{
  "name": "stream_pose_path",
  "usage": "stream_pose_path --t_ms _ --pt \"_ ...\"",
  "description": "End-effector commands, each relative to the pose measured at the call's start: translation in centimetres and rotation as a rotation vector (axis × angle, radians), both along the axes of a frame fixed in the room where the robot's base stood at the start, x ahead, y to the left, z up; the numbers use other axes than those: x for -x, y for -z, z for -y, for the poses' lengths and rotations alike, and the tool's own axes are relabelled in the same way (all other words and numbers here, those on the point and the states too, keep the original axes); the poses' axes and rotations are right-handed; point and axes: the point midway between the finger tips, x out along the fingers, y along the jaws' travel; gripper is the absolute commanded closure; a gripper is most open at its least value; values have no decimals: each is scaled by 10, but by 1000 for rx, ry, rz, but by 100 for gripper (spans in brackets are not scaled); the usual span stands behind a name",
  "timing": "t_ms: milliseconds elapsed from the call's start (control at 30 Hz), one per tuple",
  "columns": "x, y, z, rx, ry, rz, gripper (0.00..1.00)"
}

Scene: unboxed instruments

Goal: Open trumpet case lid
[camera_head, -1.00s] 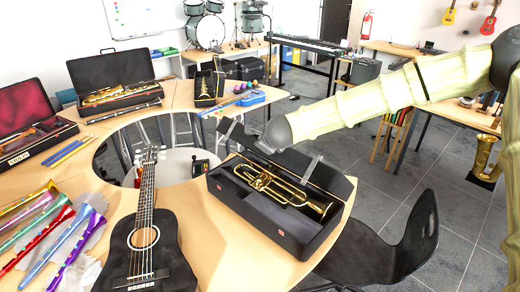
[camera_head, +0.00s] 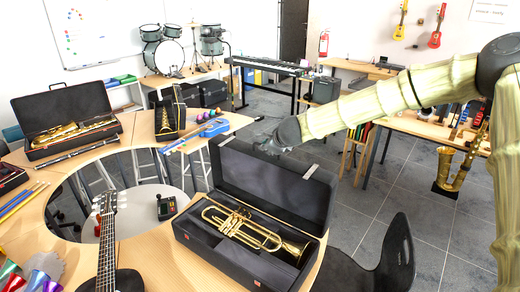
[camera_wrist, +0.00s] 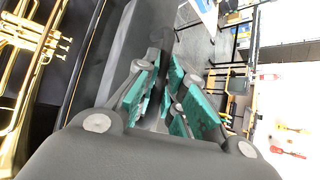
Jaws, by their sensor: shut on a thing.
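The trumpet case (camera_head: 215,251) is a long black box on the curved wooden table, with a gold trumpet (camera_head: 240,227) lying inside. Its lid (camera_head: 272,185) stands up along the far side, roughly upright. My gripper (camera_head: 264,147) is at the top edge of the lid, near its left part. In the wrist view my gripper (camera_wrist: 172,108), with green finger pads, is closed around the dark lid edge (camera_wrist: 162,40). The trumpet also shows at the left of the wrist view (camera_wrist: 25,45). The exact contact is partly hidden by the fingers.
A black guitar (camera_head: 108,255) lies left of the case. An open saxophone case (camera_head: 68,118) and a clarinet case (camera_head: 170,115) stand farther back. A black chair (camera_head: 375,260) is right of the table. Open floor lies behind the lid.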

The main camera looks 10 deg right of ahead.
Motion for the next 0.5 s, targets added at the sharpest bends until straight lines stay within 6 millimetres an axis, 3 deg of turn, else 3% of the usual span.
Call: stream_pose_path --t_ms 500 --pt "-4 0 9 0 -2 1 100"
